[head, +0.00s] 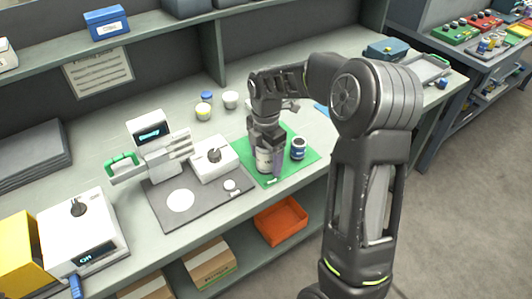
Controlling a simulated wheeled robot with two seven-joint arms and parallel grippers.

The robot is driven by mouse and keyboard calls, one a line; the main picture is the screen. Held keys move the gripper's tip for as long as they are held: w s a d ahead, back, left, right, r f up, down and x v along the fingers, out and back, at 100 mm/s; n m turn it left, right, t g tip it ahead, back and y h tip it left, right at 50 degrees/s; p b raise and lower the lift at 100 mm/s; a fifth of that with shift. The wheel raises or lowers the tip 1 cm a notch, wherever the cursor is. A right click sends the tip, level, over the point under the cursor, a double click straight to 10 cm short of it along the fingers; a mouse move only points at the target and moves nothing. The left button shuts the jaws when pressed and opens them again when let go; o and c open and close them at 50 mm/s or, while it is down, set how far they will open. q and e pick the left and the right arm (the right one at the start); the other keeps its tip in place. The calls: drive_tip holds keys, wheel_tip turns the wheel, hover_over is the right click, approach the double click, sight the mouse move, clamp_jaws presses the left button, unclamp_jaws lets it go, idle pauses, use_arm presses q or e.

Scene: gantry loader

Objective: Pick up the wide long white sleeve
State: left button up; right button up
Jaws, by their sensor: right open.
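A white cylinder (263,160), which looks like the sleeve, stands on the green mat (305,170). My right gripper (268,163) points down over it, with the fingers around or just in front of it. The fingers are open, and I cannot tell whether they touch it. The gripper hides part of the cylinder, so its width and length are hard to judge. My left gripper is not in view.
A dark blue and white jar (298,148) stands close right of the gripper. An orange bin (281,221) sits below.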

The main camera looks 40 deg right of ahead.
drive_tip(key=shift+f, duration=0.25)
drive_tip(key=shift+c, duration=0.3)
clamp_jaws()
idle(0.8)
drive_tip(key=shift+r, duration=0.1)
